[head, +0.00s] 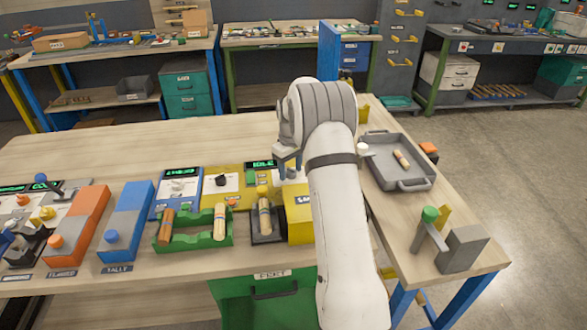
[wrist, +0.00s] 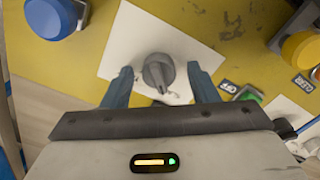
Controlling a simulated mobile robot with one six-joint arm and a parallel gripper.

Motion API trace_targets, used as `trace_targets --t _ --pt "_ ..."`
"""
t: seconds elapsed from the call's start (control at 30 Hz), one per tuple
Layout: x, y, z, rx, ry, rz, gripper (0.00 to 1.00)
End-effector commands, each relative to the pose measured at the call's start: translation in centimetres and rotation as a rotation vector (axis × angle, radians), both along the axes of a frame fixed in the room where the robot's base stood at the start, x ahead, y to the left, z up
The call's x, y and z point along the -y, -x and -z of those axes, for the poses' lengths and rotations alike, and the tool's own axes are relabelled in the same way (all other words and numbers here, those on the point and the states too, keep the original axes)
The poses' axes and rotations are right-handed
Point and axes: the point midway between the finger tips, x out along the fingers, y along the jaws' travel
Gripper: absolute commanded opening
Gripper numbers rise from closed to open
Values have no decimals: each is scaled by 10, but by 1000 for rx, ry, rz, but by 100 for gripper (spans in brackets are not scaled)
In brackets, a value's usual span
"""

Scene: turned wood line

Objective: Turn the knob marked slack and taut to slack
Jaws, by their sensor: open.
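A grey knob (wrist: 158,72) with a pointed nose stands on a white plate (wrist: 130,40) on a yellow panel (wrist: 85,60) in the wrist view. Its nose points down and slightly right in that picture. No slack or taut marking is readable. My gripper (wrist: 161,80) is open, with one blue finger on each side of the knob; I cannot tell whether they touch it. In the head view my gripper (head: 287,160) is over the back of the bench, partly hiding the panel. A dark knob (head: 221,180) shows left of it on a white plate.
A blue knob (wrist: 55,15) and a yellow knob (wrist: 301,50) flank the plate. A green rack (head: 194,243) holds wooden cylinders in front. A grey tray (head: 381,181) lies to the right. The bench behind is clear.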

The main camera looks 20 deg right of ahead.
Motion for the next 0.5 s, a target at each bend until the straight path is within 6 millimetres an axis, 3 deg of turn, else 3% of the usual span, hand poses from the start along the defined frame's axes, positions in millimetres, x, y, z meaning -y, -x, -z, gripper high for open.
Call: trace_targets --t 0.17,0.5 --pt "0 -1 -6 4 0 0 54" --pt "0 0 -60 4 1 0 54"
